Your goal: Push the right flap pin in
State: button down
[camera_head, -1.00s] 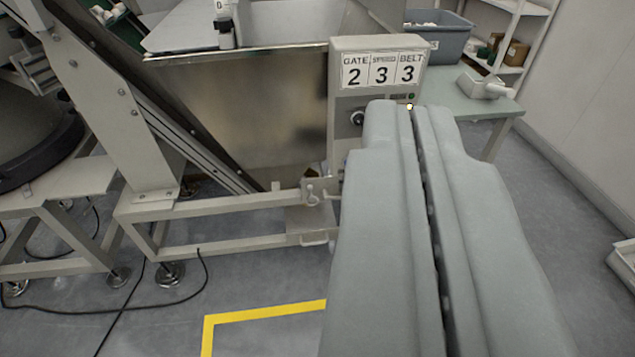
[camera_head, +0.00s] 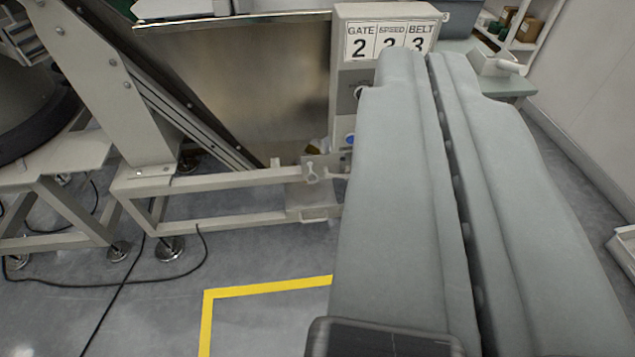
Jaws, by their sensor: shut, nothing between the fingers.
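My gripper (camera_head: 427,56) is shut and empty. Its two long grey fingers run up the right half of the view, with only a thin dark seam between them. Their tips overlap the lower part of a cream control box (camera_head: 383,14). A small metal bracket (camera_head: 313,171) with a pin-like fitting sits on the right end of the machine's frame, left of the fingers and apart from them in the picture. I cannot tell whether this fitting is the right flap pin. The fingers hide part of the box and what lies behind them.
A steel hopper panel (camera_head: 235,85) stands left of the box, which carries a blue button (camera_head: 350,139). A cream frame (camera_head: 235,181) runs low in front. A green-grey table (camera_head: 512,86) is behind right. Floor with yellow tape (camera_head: 265,287) is open in front.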

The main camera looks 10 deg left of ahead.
jog(key=w+a+f+n+y, duration=0.1)
jog(key=w+f, duration=1)
jog(key=w, duration=0.3)
jog(key=w+a+f+n+y, duration=0.1)
jog(key=w+f+n, duration=0.1)
jog(key=w+f, duration=1.1)
jog(key=w+a+f+y, duration=0.1)
jog(key=w+f, duration=0.1)
jog(key=f, duration=0.8)
jog(key=w+a+f+g+y, duration=0.1)
jog(key=w+a+f, duration=0.1)
jog(key=f, duration=0.8)
jog(key=w+a+f+n+g+y, duration=0.1)
jog(key=w+f, duration=0.1)
jog(key=f, duration=0.9)
jog(key=shift+w+a+y, duration=0.35)
jog(key=shift+w+y, duration=0.05)
send_near(311, 174)
jog(key=w+r, duration=0.2)
jog(key=shift+w+a+f, duration=0.2)
jog(key=shift+a+f, duration=0.05)
jog(key=shift+f, duration=0.25)
jog(key=shift+w+a+f, duration=0.25)
jog(key=shift+f, duration=0.25)
